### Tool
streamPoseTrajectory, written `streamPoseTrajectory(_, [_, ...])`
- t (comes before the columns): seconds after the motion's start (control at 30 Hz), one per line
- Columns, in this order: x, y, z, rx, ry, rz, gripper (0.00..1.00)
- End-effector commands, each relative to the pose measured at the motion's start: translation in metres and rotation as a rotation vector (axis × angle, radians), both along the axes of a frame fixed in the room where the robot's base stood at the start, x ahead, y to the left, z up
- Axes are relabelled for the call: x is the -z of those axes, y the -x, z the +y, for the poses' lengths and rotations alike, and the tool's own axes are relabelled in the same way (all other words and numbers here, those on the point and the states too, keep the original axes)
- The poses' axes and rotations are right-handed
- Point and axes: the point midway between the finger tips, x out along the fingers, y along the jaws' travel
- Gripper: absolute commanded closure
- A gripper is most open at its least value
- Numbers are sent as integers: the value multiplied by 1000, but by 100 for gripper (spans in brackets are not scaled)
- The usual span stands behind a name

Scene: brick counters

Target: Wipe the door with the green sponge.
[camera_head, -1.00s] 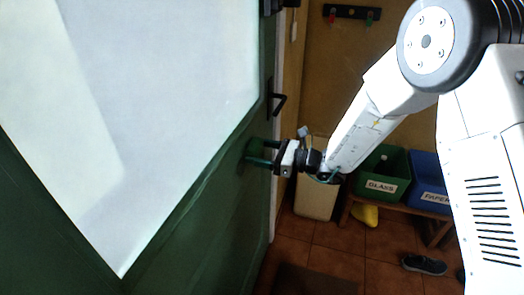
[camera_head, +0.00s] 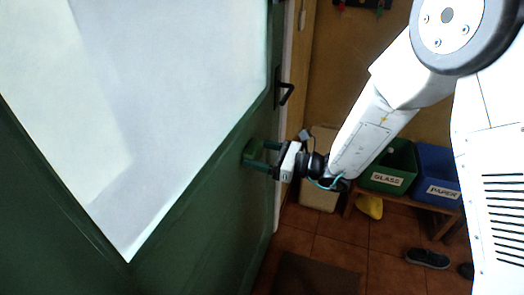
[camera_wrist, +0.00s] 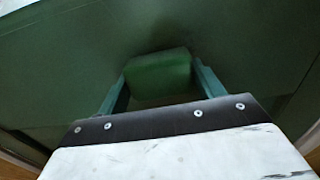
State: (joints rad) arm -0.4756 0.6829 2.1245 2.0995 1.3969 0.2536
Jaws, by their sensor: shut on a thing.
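The green door (camera_head: 190,235) with a large pale glass pane (camera_head: 150,90) fills the left of the head view. My gripper (camera_head: 262,155) is shut on the green sponge (camera_head: 251,153), close to the green panel below the pane and to the right. In the wrist view the sponge (camera_wrist: 158,72) sits between the two teal fingers, with the door (camera_wrist: 245,45) right behind it. The sponge looks pressed to the door, but its far face is hidden. The black door handle (camera_head: 285,93) is above my gripper.
A green GLASS bin (camera_head: 390,165) and a blue PAPER bin (camera_head: 437,175) stand on a low bench at the right. A pale bin (camera_head: 318,195), a yellow item (camera_head: 369,206), a dark shoe (camera_head: 427,258) and a mat (camera_head: 315,275) are around the tiled floor.

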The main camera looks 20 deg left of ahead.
Motion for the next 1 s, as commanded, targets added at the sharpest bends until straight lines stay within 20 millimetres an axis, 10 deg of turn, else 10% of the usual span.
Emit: streamPoseTrajectory(1.0, [-1, 66, 7, -3, -1, 0, 51])
